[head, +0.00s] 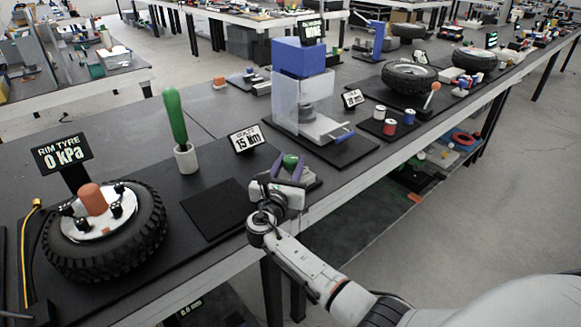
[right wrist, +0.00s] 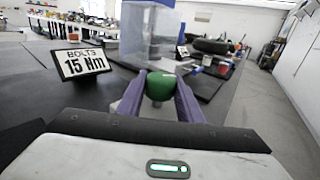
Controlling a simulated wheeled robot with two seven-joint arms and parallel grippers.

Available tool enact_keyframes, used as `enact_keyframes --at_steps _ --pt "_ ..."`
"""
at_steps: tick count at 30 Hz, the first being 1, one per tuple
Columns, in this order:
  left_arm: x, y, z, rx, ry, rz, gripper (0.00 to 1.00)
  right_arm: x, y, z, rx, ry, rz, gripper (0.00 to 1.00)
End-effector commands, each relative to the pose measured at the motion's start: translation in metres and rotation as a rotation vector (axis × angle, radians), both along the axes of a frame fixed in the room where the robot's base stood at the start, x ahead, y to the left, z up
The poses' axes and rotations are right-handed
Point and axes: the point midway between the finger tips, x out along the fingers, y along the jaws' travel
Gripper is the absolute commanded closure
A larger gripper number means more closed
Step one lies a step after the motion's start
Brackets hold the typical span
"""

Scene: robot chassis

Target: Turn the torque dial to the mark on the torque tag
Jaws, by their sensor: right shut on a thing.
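The torque tag (head: 246,139) reads "BOLTS 15 Nm" and stands on the bench; it also shows in the right wrist view (right wrist: 80,62). The torque dial, a green knob (head: 290,161), sits just right of the tag near the bench's front edge. My right gripper (head: 279,166) is at the dial, its two purple fingers shut on either side of the green knob (right wrist: 160,86) in the right wrist view. Any mark or scale on the dial cannot be read. My left gripper is not in view.
A tyre on a rim (head: 144,237) with a "RIM TYRE 0 kPa" sign (head: 62,153) is at the left. A green-handled tool stands in a white cup (head: 186,158). A blue-topped clear press (head: 299,95) stands behind the dial. A dark square pad (head: 213,212) lies left of my gripper.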

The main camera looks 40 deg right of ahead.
Motion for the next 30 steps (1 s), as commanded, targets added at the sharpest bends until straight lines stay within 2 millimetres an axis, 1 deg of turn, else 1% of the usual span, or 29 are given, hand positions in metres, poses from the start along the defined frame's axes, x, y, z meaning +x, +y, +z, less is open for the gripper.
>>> enact_keyframes --at_steps 1,9,25,26,27,29,30 --pt "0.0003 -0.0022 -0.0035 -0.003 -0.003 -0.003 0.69 0.0013 0.0015 -0.0023 0.001 -0.002 -0.024 0.9" --pt "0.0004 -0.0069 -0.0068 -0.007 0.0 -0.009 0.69 0.0006 0.0005 -0.001 0.001 -0.001 -0.119 0.9" --pt "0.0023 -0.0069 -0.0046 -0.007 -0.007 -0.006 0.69 0.0 -0.0006 0.0003 0.001 -0.001 -0.143 0.9" --pt "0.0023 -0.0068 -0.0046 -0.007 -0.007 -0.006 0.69 0.0 -0.0006 0.0003 0.001 -0.001 -0.143 0.66" --pt "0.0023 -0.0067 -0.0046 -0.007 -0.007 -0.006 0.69 -0.0001 -0.0007 0.0003 0.001 -0.001 -0.143 0.59" --pt "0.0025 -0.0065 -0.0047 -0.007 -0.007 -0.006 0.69 -0.0001 -0.0007 0.0003 0.001 -0.001 -0.143 0.49" --pt "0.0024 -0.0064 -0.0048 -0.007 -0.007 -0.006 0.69 0.0 -0.0008 0.0003 0.001 -0.001 -0.143 0.49"
